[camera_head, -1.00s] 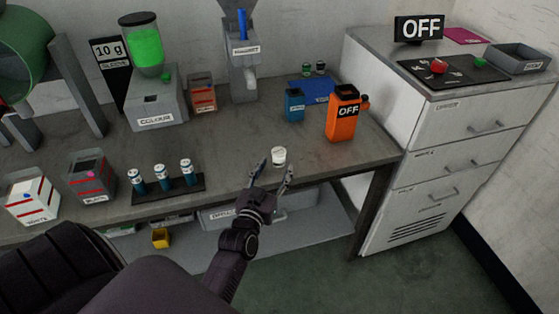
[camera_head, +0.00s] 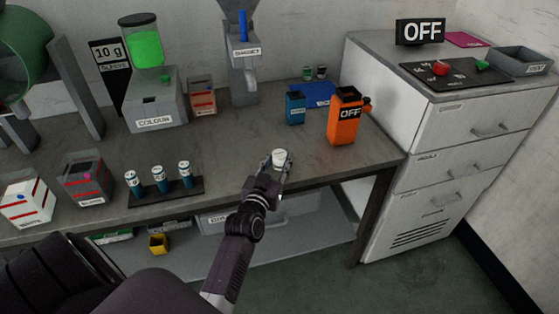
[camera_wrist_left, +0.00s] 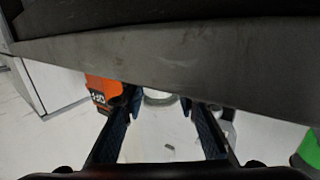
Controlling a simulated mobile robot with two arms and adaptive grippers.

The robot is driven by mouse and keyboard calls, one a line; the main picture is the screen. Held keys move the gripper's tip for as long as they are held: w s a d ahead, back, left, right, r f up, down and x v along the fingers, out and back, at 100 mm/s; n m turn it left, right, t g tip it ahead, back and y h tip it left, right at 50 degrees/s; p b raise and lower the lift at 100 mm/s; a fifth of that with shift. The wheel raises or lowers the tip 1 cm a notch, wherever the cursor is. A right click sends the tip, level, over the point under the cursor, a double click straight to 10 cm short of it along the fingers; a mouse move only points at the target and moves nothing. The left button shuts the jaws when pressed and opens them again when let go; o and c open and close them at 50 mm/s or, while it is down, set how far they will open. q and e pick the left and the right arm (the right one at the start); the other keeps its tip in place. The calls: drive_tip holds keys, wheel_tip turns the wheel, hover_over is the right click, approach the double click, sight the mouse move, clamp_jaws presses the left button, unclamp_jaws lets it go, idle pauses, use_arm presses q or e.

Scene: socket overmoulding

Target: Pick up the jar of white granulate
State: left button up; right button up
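The small jar of white granulate (camera_head: 280,156) stands upright near the front edge of the grey workbench (camera_head: 232,165). My left gripper (camera_head: 276,163) is at the jar, with a finger on either side of it. In the left wrist view the jar (camera_wrist_left: 159,97) appears between the two fingertips, partly hidden by a dark edge. The left fingers look open, with narrow gaps beside the jar. My right gripper is not in view.
An orange canister (camera_head: 342,122) marked OFF and a blue container (camera_head: 295,108) stand behind the jar. Several small bottles in a black rack (camera_head: 195,191) stand to the left. A white drawer cabinet (camera_head: 440,140) is on the right. The bench around the jar is clear.

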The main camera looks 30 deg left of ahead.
sight(279, 153)
use_arm(q)
drive_tip(key=c, duration=0.4)
drive_tip(key=shift+r, duration=0.1)
drive_tip(key=shift+r, duration=0.25)
wheel_tip(279, 153, up, 19)
drive_tip(key=shift+r+p, duration=0.2)
drive_tip(key=shift+p, duration=0.9)
